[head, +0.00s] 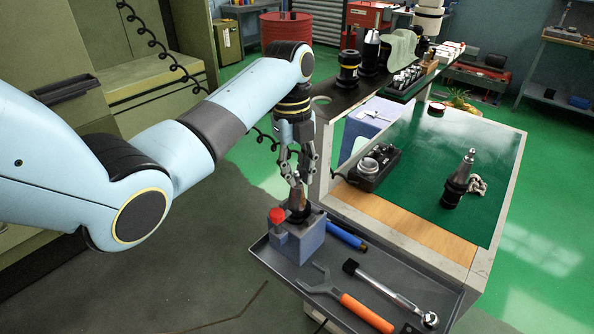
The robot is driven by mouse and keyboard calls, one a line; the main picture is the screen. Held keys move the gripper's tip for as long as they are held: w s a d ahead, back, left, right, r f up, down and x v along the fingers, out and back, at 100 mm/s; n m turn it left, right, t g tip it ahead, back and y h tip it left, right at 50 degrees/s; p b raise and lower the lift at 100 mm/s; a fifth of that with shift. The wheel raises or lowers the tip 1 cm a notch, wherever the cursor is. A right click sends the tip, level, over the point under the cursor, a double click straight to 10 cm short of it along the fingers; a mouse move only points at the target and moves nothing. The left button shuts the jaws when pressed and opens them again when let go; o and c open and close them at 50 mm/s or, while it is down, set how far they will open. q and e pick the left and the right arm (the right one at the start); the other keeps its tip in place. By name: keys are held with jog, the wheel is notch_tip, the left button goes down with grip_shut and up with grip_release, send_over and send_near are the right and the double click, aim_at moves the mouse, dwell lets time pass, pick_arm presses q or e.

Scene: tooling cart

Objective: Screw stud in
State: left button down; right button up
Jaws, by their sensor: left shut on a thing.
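A blue-grey holding block (299,243) with a red knob (277,215) stands at the left end of the grey tray. A tool holder with a dark flange and a brownish taper (297,201) sits upright in it. My left gripper (298,184) points down directly over the holder, its fingers closed around the top of the taper. The stud is hidden between the fingers, so its fit in the holder cannot be seen. My right gripper is not in view.
The grey tray (385,276) also holds a blue-handled tool (345,237), an orange-handled spanner (366,312) and a wrench (390,293). Another tool holder (458,182) stands on the green mat (420,175) beside a cloth. A black device (375,166) sits near the mat's left edge.

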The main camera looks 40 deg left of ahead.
pick_arm(q)
jog(key=shift+s+f, duration=0.1)
jog(key=m, duration=0.6)
jog(key=shift+g, duration=0.3)
jog(key=c, duration=1.2)
grip_release()
